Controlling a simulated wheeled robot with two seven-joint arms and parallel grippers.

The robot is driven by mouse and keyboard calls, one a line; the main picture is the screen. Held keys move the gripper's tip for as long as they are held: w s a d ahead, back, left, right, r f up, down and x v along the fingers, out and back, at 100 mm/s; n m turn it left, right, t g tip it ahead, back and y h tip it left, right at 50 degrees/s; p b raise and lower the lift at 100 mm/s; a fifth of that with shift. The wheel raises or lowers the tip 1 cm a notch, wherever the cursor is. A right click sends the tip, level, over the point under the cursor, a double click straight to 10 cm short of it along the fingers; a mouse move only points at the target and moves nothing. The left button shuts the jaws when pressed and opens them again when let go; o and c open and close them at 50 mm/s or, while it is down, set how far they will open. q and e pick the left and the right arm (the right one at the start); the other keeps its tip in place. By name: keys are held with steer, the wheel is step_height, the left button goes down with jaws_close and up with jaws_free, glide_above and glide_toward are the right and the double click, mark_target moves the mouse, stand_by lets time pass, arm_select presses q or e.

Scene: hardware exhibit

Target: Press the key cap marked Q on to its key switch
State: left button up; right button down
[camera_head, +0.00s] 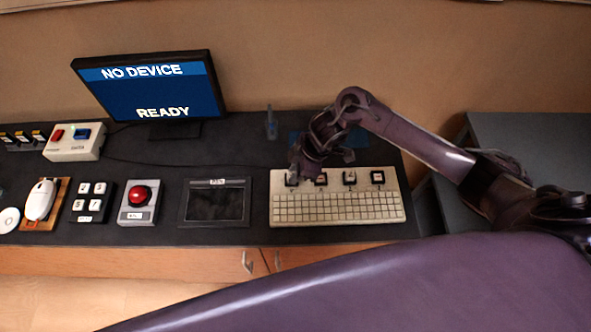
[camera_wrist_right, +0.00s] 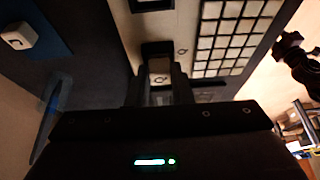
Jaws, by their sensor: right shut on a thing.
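The white keyboard (camera_head: 338,218) lies on the dark bench under my right gripper (camera_head: 296,174). That gripper points down at the keyboard's upper left corner. In the right wrist view my right gripper (camera_wrist_right: 159,88) is shut on a pale key cap (camera_wrist_right: 159,68) with a dark mark that looks like Q. A printed Q shows on the keyboard panel (camera_wrist_right: 183,65) beside it. The cap is at the dark key socket; whether it touches the switch cannot be told. The switch itself is hidden. My left gripper is not in view.
Other dark key sockets, such as this one (camera_head: 349,178), line the keyboard's top edge. Another key cap (camera_wrist_right: 18,36) lies on a blue mat (camera_wrist_right: 50,45). A pen tablet (camera_head: 216,204), a red button box (camera_head: 138,202) and a monitor (camera_head: 150,90) stand to the left.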

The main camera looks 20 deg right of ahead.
steer(key=shift+f, duration=0.25)
steer(key=c, duration=0.7)
jaws_free()
steer(key=shift+r, duration=0.15)
steer(key=shift+r+p, duration=3.45)
steer(key=shift+p, duration=0.25)
steer(key=shift+s+f, duration=0.1)
